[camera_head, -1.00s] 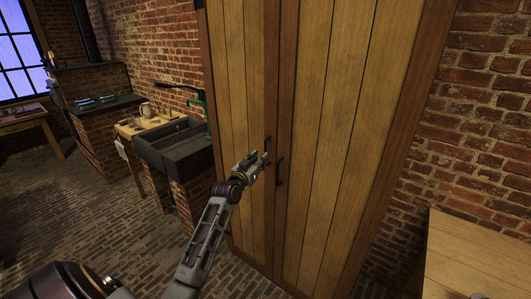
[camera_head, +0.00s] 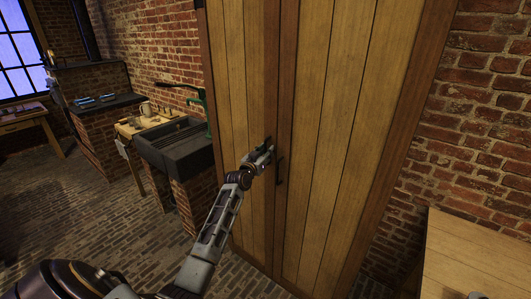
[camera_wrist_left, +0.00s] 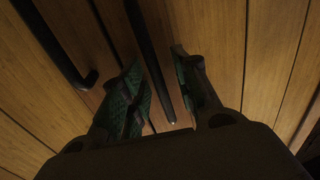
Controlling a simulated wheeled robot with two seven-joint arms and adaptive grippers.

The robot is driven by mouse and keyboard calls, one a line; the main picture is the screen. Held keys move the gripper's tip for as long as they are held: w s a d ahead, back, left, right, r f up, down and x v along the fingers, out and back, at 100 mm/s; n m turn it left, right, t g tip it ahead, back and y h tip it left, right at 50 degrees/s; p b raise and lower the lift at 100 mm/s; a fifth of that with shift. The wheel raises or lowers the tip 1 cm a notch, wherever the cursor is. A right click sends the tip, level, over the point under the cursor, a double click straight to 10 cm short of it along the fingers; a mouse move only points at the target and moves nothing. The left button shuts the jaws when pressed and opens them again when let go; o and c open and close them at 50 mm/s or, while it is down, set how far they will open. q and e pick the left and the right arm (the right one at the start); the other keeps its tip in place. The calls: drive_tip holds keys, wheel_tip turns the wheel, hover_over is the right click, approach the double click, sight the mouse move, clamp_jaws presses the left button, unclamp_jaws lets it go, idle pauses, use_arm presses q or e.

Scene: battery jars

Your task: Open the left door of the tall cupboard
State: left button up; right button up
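The tall cupboard has a left door (camera_head: 238,70) and a right door (camera_head: 335,120) of plain wooden planks, both shut. My left gripper (camera_head: 265,152) is at the left door's handle, which it mostly hides in the head view. In the left wrist view, the left door's dark bar handle (camera_wrist_left: 151,55) runs between the two green-padded fingers of my left gripper (camera_wrist_left: 160,88). The fingers are apart, with gaps visible on both sides of the bar. The right door's handle (camera_head: 280,171) is close beside; it also shows in the left wrist view (camera_wrist_left: 55,42).
A dark sink (camera_head: 178,146) on brick supports stands left of the cupboard, with a green pump (camera_head: 196,97) above it. A wooden table top (camera_head: 470,262) is at the lower right. Open brick floor (camera_head: 90,220) lies to the left.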

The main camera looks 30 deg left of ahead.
use_arm(q)
clamp_jaws()
drive_tip(key=shift+s+a, duration=0.1)
idle(0.6)
